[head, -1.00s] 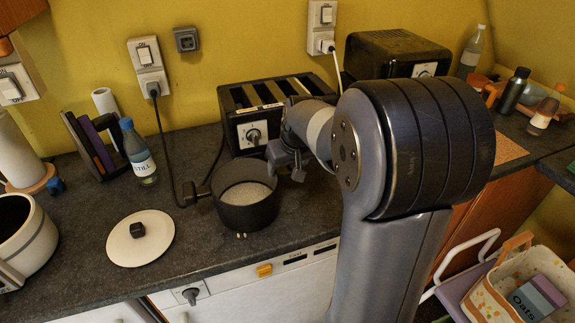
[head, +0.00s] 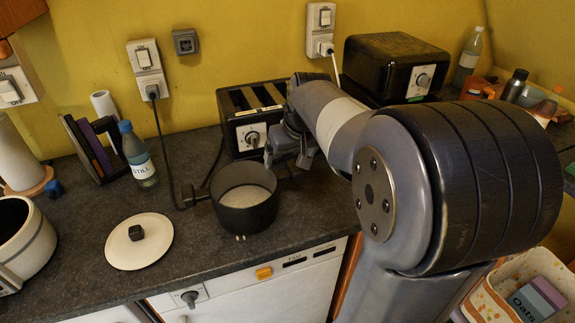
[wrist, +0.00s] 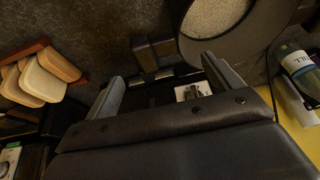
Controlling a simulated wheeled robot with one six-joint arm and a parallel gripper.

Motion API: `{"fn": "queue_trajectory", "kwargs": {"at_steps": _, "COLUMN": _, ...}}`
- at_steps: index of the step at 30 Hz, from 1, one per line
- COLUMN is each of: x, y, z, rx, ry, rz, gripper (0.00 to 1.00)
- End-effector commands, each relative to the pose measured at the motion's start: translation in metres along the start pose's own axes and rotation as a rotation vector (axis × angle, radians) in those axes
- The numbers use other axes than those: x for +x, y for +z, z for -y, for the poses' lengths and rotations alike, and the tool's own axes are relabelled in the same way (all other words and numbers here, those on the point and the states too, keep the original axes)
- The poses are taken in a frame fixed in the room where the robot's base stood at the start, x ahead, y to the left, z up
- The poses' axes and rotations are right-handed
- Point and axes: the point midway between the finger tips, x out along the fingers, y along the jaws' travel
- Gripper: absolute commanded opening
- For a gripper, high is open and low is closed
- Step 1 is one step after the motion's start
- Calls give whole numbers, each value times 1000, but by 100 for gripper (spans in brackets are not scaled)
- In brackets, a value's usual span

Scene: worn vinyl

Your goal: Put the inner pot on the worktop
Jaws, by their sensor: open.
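The inner pot (head: 247,216) is a dark round pot holding pale, rice-like grains. It stands upright on the dark speckled worktop (head: 215,270); its rim and grains also show in the wrist view (wrist: 212,20). A dark handle sticks out on each side. My gripper (head: 290,155) is open and empty, just behind and right of the pot near its right handle. In the wrist view my gripper (wrist: 165,82) has its fingers apart, with a dark handle (wrist: 147,55) beyond the gap between them. I see no grip on the pot.
A white lid (head: 120,250) lies front left of the pot, and a white cooker (head: 38,240) stands open at the far left. A black toaster (head: 235,108) is close behind my gripper. A blue bottle (head: 137,155) and books stand behind left. Wooden boards (wrist: 35,80) show in the wrist view.

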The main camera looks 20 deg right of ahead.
Motion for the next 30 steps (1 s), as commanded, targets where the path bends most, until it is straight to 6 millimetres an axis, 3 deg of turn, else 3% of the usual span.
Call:
{"fn": "queue_trajectory", "kwargs": {"at_steps": 6, "x": -41, "y": -1, "z": -1, "rx": 1, "ry": 1, "rz": -3, "gripper": 87}}
{"fn": "queue_trajectory", "kwargs": {"at_steps": 12, "x": -56, "y": 0, "z": 0, "rx": 0, "ry": 1, "rz": 0, "gripper": 87}}
{"fn": "queue_trajectory", "kwargs": {"at_steps": 23, "x": -56, "y": 0, "z": 0, "rx": 0, "ry": 0, "rz": 1, "gripper": 87}}
{"fn": "queue_trajectory", "kwargs": {"at_steps": 30, "x": -32, "y": 0, "z": 0, "rx": 0, "ry": -1, "rz": 5, "gripper": 87}}
